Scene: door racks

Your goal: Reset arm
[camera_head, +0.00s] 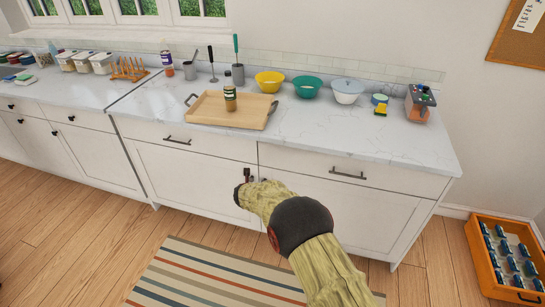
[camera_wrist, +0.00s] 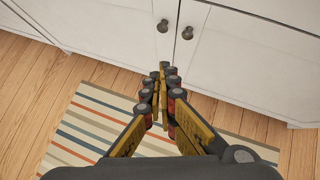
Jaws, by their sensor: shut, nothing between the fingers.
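My arm reaches forward from the lower right of the head view. My gripper (camera_head: 247,175) is small there, in front of the white cabinet doors below the counter. In the wrist view my gripper (camera_wrist: 160,90) is shut, its fingertips together with nothing between them. It points toward the cabinet, just below two dark round knobs (camera_wrist: 187,32) on the paired doors. The fingers appear apart from the knobs and doors; the exact distance is hard to tell.
The counter (camera_head: 340,130) carries a wooden tray (camera_head: 205,112) with a jar (camera_head: 230,97), and several bowls. A striped rug (camera_head: 200,280) lies on the wood floor. An orange crate (camera_head: 485,270) stands at the lower right. Floor left of the rug is clear.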

